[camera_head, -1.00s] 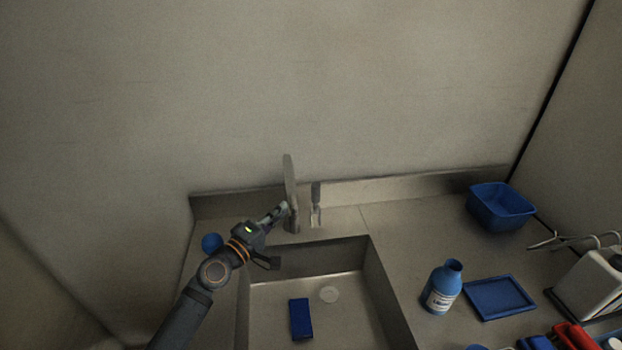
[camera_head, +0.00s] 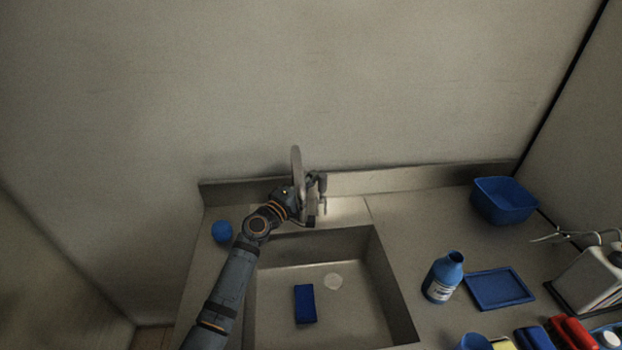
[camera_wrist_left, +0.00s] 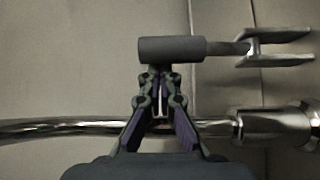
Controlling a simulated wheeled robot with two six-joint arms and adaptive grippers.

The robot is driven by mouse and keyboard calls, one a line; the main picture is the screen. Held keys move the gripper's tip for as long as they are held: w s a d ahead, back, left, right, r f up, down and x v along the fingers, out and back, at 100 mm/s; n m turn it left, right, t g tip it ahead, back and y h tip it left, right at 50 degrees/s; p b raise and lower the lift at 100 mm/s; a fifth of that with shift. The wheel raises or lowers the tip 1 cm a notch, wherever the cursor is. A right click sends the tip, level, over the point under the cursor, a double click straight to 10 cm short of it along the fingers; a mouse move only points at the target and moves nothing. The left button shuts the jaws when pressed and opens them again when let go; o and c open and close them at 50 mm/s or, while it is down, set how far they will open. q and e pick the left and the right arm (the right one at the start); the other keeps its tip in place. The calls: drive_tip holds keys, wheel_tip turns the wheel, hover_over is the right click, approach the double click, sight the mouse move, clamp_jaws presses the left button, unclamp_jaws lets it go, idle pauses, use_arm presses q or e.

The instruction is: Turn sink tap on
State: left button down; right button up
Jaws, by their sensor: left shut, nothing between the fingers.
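The sink tap (camera_head: 297,165) is a tall, curved metal spout at the back of the sink (camera_head: 270,260). Its grey lever (camera_head: 322,184) stands just right of the spout. In the left wrist view, the lever's grey grip (camera_wrist_left: 172,49) lies across the top with a metal stem to its right, and the metal spout (camera_wrist_left: 60,128) runs behind my fingers. My left gripper (camera_wrist_left: 160,80) is shut and empty, its tips right at the lever grip's lower edge; whether they touch I cannot tell. In the head view my left arm covers the spout's base and the gripper is mostly hidden. My right gripper is not in view.
A small blue round object (camera_head: 222,231) is left of my arm. Right of the sink are a blue bottle (camera_head: 442,277), a blue tray (camera_head: 527,297) and a blue tub (camera_head: 503,201). The wall is close behind.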

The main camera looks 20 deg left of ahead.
sight(319, 183)
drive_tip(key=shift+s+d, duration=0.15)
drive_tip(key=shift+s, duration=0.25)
use_arm(q)
drive_tip(key=s, duration=0.2)
drive_tip(key=s+d+b, duration=0.1)
drive_tip(key=shift+s+d+f, duration=0.1)
drive_tip(key=shift+f, duration=0.25)
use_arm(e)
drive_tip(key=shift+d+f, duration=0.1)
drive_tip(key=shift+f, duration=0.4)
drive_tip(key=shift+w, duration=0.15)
